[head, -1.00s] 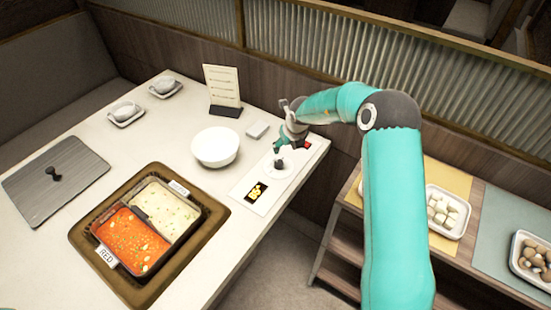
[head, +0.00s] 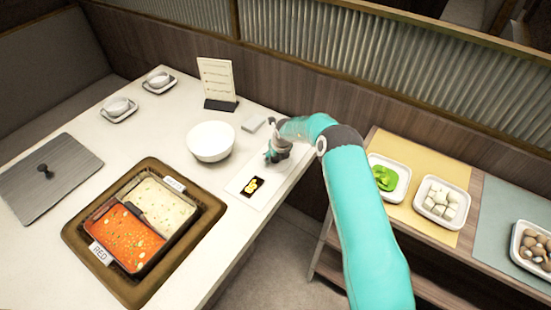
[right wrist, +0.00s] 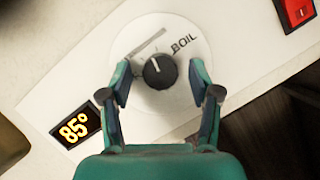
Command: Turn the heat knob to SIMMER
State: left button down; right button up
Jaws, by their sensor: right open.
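The black heat knob (right wrist: 160,70) sits on a round white dial (right wrist: 190,98) in the right wrist view. Its white pointer mark faces up and slightly left. The word BOIL is printed up and right of the knob; no SIMMER label can be read. My right gripper (right wrist: 160,82) is open, with one finger on each side of the knob; whether they touch it I cannot tell. In the head view my right gripper (head: 273,155) is over the control panel (head: 238,184) and hides the knob. A display (right wrist: 75,128) reads 85°. My left gripper is not in view.
A red switch (right wrist: 297,10) lies at the upper right of the wrist view. A white bowl (head: 211,142) stands left of my right gripper. The divided pot (head: 128,238) of red and pale broth is at the front, and a menu stand (head: 218,82) behind.

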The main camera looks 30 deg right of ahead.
jog(key=shift+c, duration=0.3)
jog(key=c, duration=1.1)
jog(key=shift+o, duration=0.2)
jog(key=shift+w+a+f+m+h+b, duration=0.15)
jog(key=shift+m+h+b, duration=0.25)
jog(key=shift+m+b, duration=0.8)
jog(key=shift+m, duration=0.2)
jog(key=o, duration=1.1)
